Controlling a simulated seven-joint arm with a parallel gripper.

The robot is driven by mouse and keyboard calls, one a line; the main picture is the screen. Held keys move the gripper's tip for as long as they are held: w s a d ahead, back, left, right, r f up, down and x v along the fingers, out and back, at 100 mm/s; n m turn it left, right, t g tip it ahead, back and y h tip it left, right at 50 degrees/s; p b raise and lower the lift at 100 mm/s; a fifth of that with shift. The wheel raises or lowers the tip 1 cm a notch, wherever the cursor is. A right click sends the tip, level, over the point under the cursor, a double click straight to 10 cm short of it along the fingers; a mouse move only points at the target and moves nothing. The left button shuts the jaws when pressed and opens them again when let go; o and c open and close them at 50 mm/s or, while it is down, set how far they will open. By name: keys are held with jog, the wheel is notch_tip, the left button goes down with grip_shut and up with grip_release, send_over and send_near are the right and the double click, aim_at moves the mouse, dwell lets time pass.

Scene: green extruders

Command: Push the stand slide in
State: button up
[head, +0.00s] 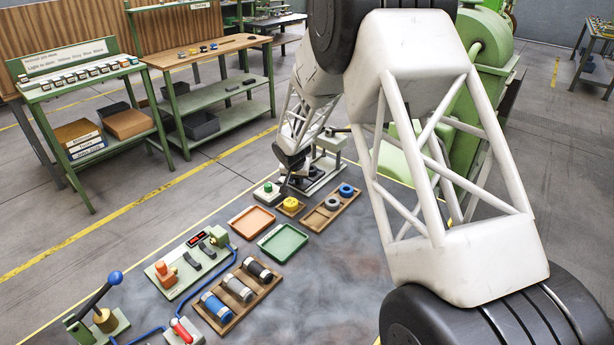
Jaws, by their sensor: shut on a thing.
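The stand (327,172) is a small grey and pale green fixture on the dark table, at upper middle in the head view. Its slide (299,183) is low on the stand's left side, partly hidden by my arm's end. My gripper (285,186) is small, dark and far from the camera, at the stand's left front. It is shut on the slide, low over the table. The fingertips and the exact part between them are too small to make out. How far the slide sticks out cannot be told.
Spools, a control box and a lever stand nearer.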

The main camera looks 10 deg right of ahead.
aim_at(314, 166)
jog(key=shift+w+d, duration=0.1)
jog(key=shift+d, duration=0.05)
jog(key=shift+w+d, duration=3.3)
jog(key=shift+w, duration=0.05)
jog(key=o, duration=0.7)
jog(key=shift+r, duration=0.15)
jog(key=shift+r, duration=2.1)
jog(key=shift+s+a+r, duration=0.1)
jog(key=s+a+r, duration=0.3)
jog(key=s+a, duration=0.1)
jog(key=shift+s+a+r, duration=0.35)
jog(key=shift+r, duration=0.05)
